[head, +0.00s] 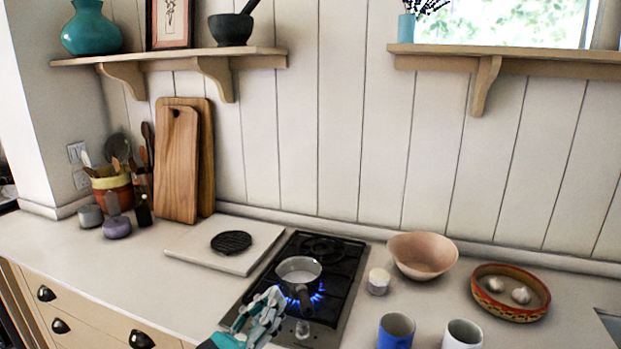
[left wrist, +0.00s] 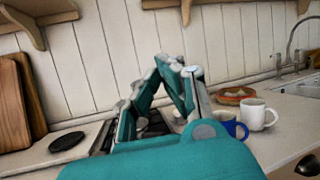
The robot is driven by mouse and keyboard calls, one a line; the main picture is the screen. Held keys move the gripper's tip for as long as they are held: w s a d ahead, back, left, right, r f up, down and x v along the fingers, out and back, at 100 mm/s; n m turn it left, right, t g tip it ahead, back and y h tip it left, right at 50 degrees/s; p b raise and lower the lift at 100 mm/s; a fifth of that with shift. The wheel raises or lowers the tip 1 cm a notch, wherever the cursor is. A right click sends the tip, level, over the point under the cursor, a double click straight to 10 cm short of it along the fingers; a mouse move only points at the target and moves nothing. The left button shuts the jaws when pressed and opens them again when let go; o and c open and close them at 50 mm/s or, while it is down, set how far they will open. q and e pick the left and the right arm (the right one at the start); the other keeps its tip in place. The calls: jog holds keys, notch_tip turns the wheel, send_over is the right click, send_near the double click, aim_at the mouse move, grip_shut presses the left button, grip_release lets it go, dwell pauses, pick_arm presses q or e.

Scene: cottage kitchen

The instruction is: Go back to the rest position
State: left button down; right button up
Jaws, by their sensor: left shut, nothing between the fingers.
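My left gripper (head: 268,305) shows at the lower middle of the head view, in front of the stove. Its fingers are shut with nothing between them. It also shows in the left wrist view (left wrist: 170,62), where the fingertips come together. A saucepan (head: 299,270) sits on the front burner of the gas stove (head: 262,284), with blue flames lit under it. In the head view the gripper overlaps the picture area just left of the pan's handle; I cannot tell whether they touch. My right gripper is in neither view.
A white board with a black trivet (head: 231,242) lies left of the stove. To the right are a small white jar (head: 378,281), a pink bowl (head: 423,255), a blue mug (head: 396,331), a white mug (head: 462,335) and a dish with garlic (head: 480,300). Shelves (head: 180,56) overhang the back.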

pick_arm(q)
jog(key=s+a+f+n+y, duration=0.1)
jog(key=a+f+n+y, duration=0.4)
jog(key=n, duration=0.5)
jog(key=a+f+n+y, duration=0.3)
jog(key=a+n+y, duration=0.35)
jog(key=n, duration=0.45)
jog(key=s+a+f+n+g+y, duration=0.4)
jog(key=s+f+n+g, duration=0.15)
jog(key=f+n, duration=0.4)
jog(key=s+d+f+n+g+h, duration=0.1)
jog(key=s+f+n+g, duration=0.4)
jog(key=s, duration=0.5)
jog(key=s+f+n+g+h, duration=0.2)
jog(key=s+f+n+g, duration=0.25)
jog(key=s+f, duration=0.35)
jog(key=s+f+g, duration=0.1)
jog(key=s+f, duration=0.1)
jog(key=f, duration=1.2)
jog(key=s+f, duration=0.3)
jog(key=f, duration=1.1)
jog(key=s+a+f+g, duration=0.1)
jog(key=s+a+f, duration=0.1)
jog(key=s+f, duration=1.1)
jog(key=shift+s+a+f, duration=0.2)
jog(key=shift+s+f, duration=0.05)
jog(key=shift+s, duration=0.75)
